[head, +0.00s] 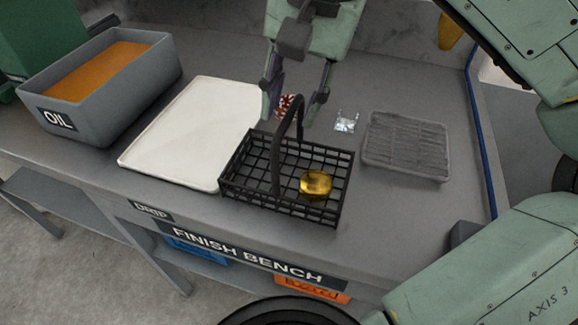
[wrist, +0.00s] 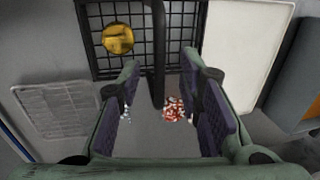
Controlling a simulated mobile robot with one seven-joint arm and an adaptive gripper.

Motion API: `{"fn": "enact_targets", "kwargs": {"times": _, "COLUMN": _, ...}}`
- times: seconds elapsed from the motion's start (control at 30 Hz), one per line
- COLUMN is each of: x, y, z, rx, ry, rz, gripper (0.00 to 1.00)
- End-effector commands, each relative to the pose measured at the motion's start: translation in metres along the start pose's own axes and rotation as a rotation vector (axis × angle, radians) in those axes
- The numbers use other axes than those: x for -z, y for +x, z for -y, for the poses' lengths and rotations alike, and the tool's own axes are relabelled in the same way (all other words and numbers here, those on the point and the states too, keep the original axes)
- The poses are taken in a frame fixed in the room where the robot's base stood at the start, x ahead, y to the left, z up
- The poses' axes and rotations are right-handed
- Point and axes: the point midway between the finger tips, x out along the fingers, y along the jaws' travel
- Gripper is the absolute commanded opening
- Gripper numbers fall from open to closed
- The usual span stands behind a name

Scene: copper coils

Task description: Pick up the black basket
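The black basket (head: 250,193) is a wire basket standing upright on the bench, with a tall arched handle (head: 277,150). A round gold thing (head: 316,183) lies inside it toward the right. My gripper (head: 292,98) is open, just behind and above the basket near the top of the handle. In the wrist view the basket (wrist: 195,40) is at the top, and the handle (wrist: 153,55) runs down between the two open fingers of my gripper (wrist: 160,95). I cannot tell whether the fingers touch the handle.
A white tray (head: 180,135) lies left of the basket, and a grey bin of oil (head: 120,95) stands at the far left. A grey ribbed mat (head: 405,145) lies to the right. A red-and-white item (head: 285,103) and a small clear item (head: 346,121) lie behind the basket.

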Motion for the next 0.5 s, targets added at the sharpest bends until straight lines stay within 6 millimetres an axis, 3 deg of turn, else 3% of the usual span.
{"fn": "enact_targets", "kwargs": {"times": 0.2, "x": 0.0, "y": 0.025, "z": -0.001, "rx": 0.0, "ry": 0.001, "rz": 0.0, "gripper": 0.33}}
{"fn": "enact_targets", "kwargs": {"times": 0.5, "x": 0.0, "y": 0.028, "z": 0.0, "rx": 0.001, "ry": 0.0, "rz": -0.001, "gripper": 0.3}}
